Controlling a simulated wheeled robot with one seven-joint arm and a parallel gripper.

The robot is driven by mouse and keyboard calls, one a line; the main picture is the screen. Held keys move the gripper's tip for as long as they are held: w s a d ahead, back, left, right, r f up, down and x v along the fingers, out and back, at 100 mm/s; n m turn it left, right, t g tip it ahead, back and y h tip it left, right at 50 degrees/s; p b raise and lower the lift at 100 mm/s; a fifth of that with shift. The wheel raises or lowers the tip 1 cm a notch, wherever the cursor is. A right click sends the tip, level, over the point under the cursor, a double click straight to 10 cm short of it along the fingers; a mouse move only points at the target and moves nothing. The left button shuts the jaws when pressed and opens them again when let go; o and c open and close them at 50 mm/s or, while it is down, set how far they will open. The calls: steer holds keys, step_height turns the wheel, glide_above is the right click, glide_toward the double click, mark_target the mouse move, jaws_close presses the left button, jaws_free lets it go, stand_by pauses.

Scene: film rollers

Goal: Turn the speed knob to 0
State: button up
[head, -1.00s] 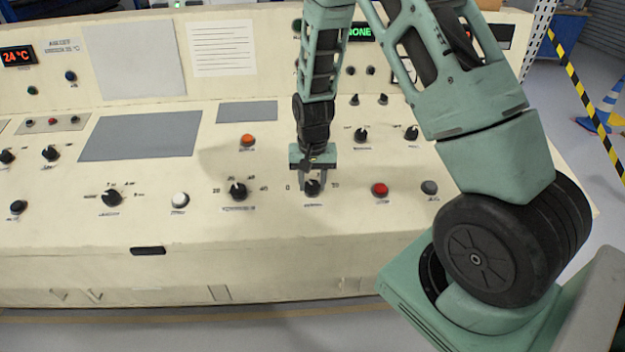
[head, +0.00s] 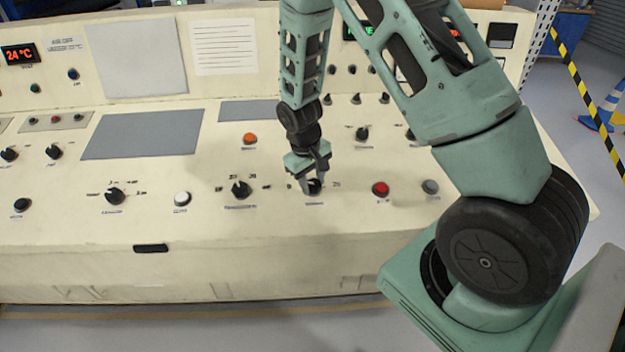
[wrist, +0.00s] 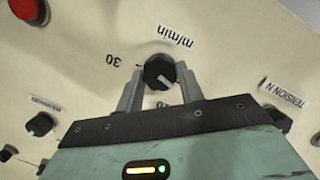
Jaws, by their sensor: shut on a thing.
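The speed knob (head: 314,187) is a small black dial on the cream panel. Its 0 mark is at left and its 30 mark at right in the head view. My gripper (head: 315,182) reaches down over it, with its fingers on either side of it. In the wrist view the knob (wrist: 158,72) sits between the two grey fingertips (wrist: 159,79), shut on it. The "m/min" label and the 30 show there. A pale pointer line on the knob points toward the lower right. Another number below the knob is partly hidden by my gripper.
A red button (head: 381,188) and a grey button (head: 430,186) lie right of the knob. The tension knob (head: 240,189) is at left, with a white button (head: 182,198) beyond. An orange button (head: 250,138) and a black knob (head: 362,133) are farther back.

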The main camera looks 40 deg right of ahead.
stand_by(0.5)
steer(key=o, duration=1)
steer(key=shift+r, duration=0.1)
step_height(320, 180, up, 17)
steer(key=a+b, duration=0.1)
steer(key=a, duration=0.1)
steer(key=shift+w+a+b, duration=0.2)
steer(key=shift+w+b, duration=0.1)
steer(key=shift+b, duration=0.05)
steer(key=s+a+r+n+y, duration=0.1)
steer(key=s+a+n, duration=0.1)
steer(key=s+a, duration=0.45)
steer(key=s+a+r+n+y, duration=0.15)
steer(key=s+a, duration=0.25)
steer(key=a, duration=0.5)
steer(key=s+a+f+n, duration=0.1)
steer(key=s+a+n, duration=0.3)
steer(key=s, duration=1)
steer(key=shift+s+a, duration=0.4)
steer(key=shift+a, duration=0.75)
